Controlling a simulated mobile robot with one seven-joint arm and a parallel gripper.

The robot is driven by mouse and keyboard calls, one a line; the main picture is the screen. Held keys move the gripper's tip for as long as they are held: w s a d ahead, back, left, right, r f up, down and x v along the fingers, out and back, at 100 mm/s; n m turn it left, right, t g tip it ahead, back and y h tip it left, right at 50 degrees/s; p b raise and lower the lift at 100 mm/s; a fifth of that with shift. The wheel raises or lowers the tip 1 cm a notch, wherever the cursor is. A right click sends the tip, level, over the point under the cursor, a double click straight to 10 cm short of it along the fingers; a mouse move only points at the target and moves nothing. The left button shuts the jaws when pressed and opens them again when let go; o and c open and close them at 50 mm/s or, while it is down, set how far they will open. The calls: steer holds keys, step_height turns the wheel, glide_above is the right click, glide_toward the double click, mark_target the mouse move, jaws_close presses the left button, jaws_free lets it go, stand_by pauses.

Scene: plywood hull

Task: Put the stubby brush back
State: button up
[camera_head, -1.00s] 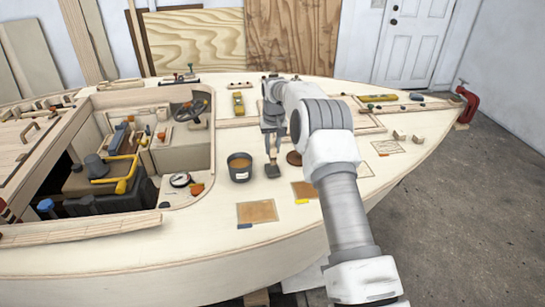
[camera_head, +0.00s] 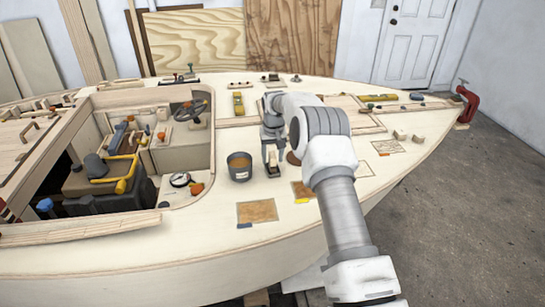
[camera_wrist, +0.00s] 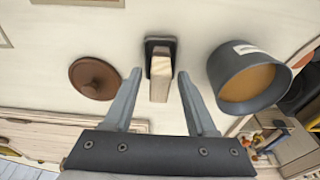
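The stubby brush appears to be the short piece with a pale wooden handle (camera_wrist: 160,78) and a dark wider end, standing on the deck. In the head view its dark end (camera_head: 273,173) shows just below my gripper (camera_head: 272,160). In the wrist view my gripper (camera_wrist: 155,82) is open, with one finger on each side of the handle and a gap showing on both sides. The upper part of the brush is mostly hidden by the fingers in the head view.
A dark grey pot (camera_head: 239,168) with orange-brown contents stands close left of the brush. A round brown disc (camera_wrist: 95,78) lies on its other side. Tan squares (camera_head: 257,212) lie nearer on the deck. The open cockpit, with its raised edge, is further left.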

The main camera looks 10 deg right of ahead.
steer(key=shift+r, duration=0.1)
steer(key=s+r+t, duration=0.1)
steer(key=s+r, duration=0.4)
steer(key=r, duration=0.7)
steer(key=s+r, duration=0.6)
steer(key=r, duration=0.7)
steer(key=s+r+t, duration=0.1)
steer(key=s+r, duration=0.5)
steer(key=s, duration=0.6)
steer(key=s+f+t, duration=0.1)
steer(key=s+f, duration=0.1)
steer(key=s, duration=1)
steer(key=s+f, duration=0.2)
steer(key=s, duration=1)
steer(key=shift+t+p, duration=0.4)
steer(key=shift+p, duration=0.05)
steer(key=shift+s+r, duration=0.1)
